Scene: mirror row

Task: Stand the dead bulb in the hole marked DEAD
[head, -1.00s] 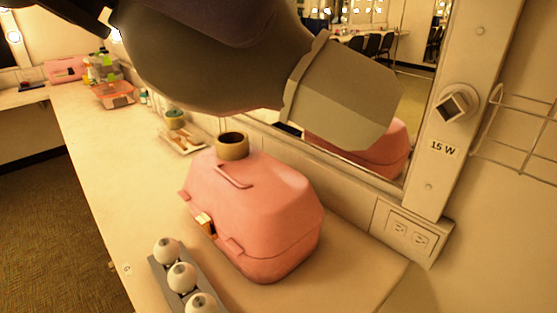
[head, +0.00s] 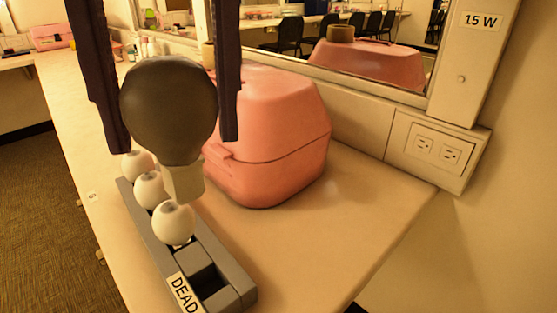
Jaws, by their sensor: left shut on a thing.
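The dead bulb (head: 168,100) has a dark grey, smoky globe and a pale base (head: 185,182) that points down. My left gripper (head: 174,142) is shut on its globe, one dark finger on each side, and holds it upright in the air. The grey bulb tray (head: 228,268) lies below on the counter. Its near end carries the DEAD label (head: 184,293), and an empty dark square hole (head: 210,285) shows beside the label. In the picture the bulb's base is above and left of that hole. My right gripper is not in view.
White bulbs (head: 173,222) stand in the tray's other holes, close under the held bulb. A pink case (head: 270,135) stands right behind the tray. The counter (head: 320,230) to the right is clear. An outlet box (head: 435,148) and a mirror edge the back.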

